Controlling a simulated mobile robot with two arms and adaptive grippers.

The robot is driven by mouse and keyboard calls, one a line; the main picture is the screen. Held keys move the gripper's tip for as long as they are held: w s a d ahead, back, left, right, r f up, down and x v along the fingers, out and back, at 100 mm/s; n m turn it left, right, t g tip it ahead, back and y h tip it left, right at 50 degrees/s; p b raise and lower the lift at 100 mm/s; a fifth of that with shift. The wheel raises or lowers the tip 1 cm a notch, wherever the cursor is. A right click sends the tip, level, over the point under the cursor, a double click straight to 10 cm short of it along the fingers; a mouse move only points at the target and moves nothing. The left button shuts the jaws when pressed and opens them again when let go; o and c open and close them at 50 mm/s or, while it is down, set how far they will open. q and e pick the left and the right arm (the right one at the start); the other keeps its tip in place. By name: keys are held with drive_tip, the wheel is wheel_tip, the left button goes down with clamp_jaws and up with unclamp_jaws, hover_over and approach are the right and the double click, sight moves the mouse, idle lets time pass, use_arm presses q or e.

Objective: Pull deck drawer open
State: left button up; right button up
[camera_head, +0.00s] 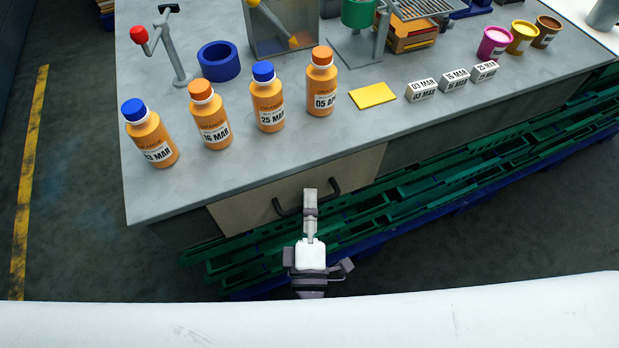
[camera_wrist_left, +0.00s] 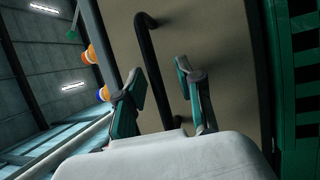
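The deck drawer has a beige front (camera_head: 240,213) below the grey deck top and looks shut. Its black bar handle (camera_head: 285,211) sits near the middle of the front, partly hidden by my left gripper. My left gripper (camera_head: 310,195) is at the handle. In the left wrist view, its two fingers (camera_wrist_left: 160,72) are spread apart, with the black handle (camera_wrist_left: 150,45) running between them against the beige drawer front (camera_wrist_left: 220,60). The fingers do not close on the bar; I cannot tell how deep it sits between them. My right gripper is not in view.
Several orange bottles (camera_head: 268,100) stand along the deck's front edge (camera_head: 200,205). A yellow card (camera_head: 372,95) and small dated boxes (camera_head: 421,90) lie to their right. Green and blue pallet-like racks (camera_head: 400,205) run low along the deck's front, below the drawer.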

use_arm(q)
drive_tip(key=shift+w, duration=0.2)
drive_tip(key=shift+s+r, duration=0.1)
drive_tip(key=shift+s, duration=0.15)
drive_tip(key=shift+c, duration=1.9)
clamp_jaws()
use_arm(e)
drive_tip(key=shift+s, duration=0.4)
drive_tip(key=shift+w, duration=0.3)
use_arm(q)
drive_tip(key=shift+s, duration=0.1)
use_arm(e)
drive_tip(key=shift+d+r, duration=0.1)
